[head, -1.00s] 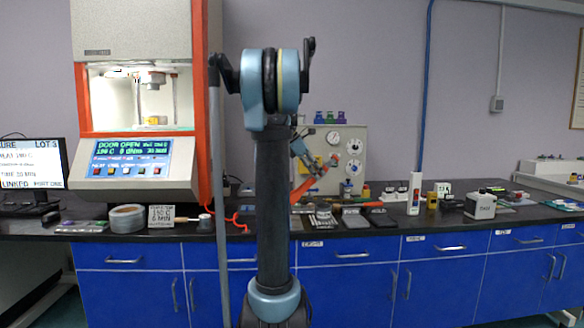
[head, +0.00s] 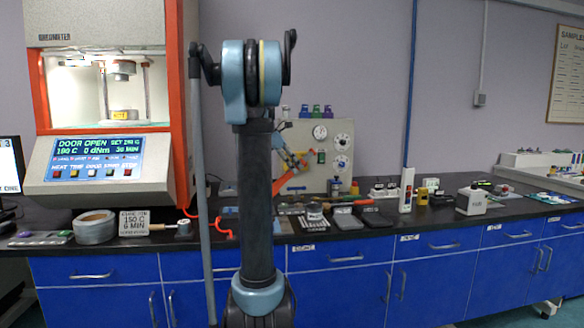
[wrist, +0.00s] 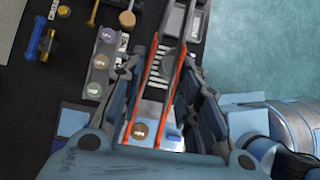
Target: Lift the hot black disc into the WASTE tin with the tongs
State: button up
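My gripper (wrist: 163,100) has its two fingers on either side of the orange-edged tongs (wrist: 153,95), which run lengthwise between them. In the head view the orange tongs (head: 290,178) are in the air beside my arm, their lower end hidden behind it. The rheometer (head: 105,100) at the left has its door open and a lit chamber; its screen reads DOOR OPEN and 190 C or similar. I cannot make out the black disc. A round grey tin (head: 95,228) stands before the rheometer; I can read no WASTE label.
A gauge panel (head: 335,165) stands behind my gripper. The wrist view shows a sample tray (wrist: 100,62) and a blue dumbbell-like piece (wrist: 40,43). Several small items crowd the black counter.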

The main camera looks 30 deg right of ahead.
jog(key=shift+f, duration=0.15)
notch_tip(320, 180, down, 10)
dwell(1.1)
grip_shut()
notch_tip(320, 180, up, 12)
dwell(1.1)
jog(key=shift+s, duration=0.1)
